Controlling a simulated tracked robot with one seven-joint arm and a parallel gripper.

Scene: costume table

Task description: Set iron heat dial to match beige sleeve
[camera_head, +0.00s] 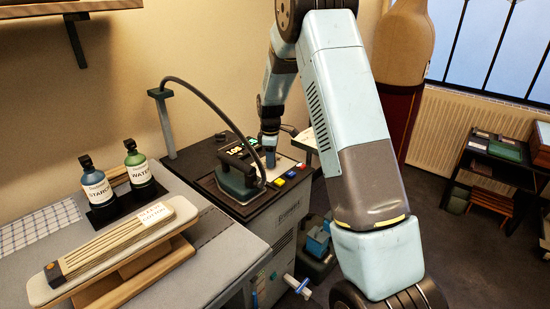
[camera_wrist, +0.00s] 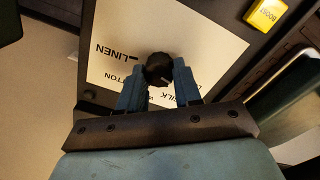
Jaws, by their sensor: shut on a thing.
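The beige sleeve (camera_head: 105,249) lies on the sleeve board at the lower left, with a paper tag (camera_head: 155,215) whose lower line looks like "COTTON"; its upper line is too small to read surely. The black heat dial (camera_wrist: 159,68) sits on a white panel (camera_wrist: 200,45) marked LINEN, a partly covered word ending "TTON", and SILK. My gripper (camera_wrist: 160,86) is shut on the dial, one blue finger on each side. The dial's pointer direction is unclear. In the head view my gripper (camera_head: 270,158) is at the station's top, beside the iron (camera_head: 237,178), and hides the dial.
A yellow button (camera_wrist: 266,14) sits near the panel's corner. Coloured buttons (camera_head: 285,176) line the station's front edge. A cable arches from a post (camera_head: 161,94) to the iron. Starch (camera_head: 95,183) and water (camera_head: 137,164) bottles stand left.

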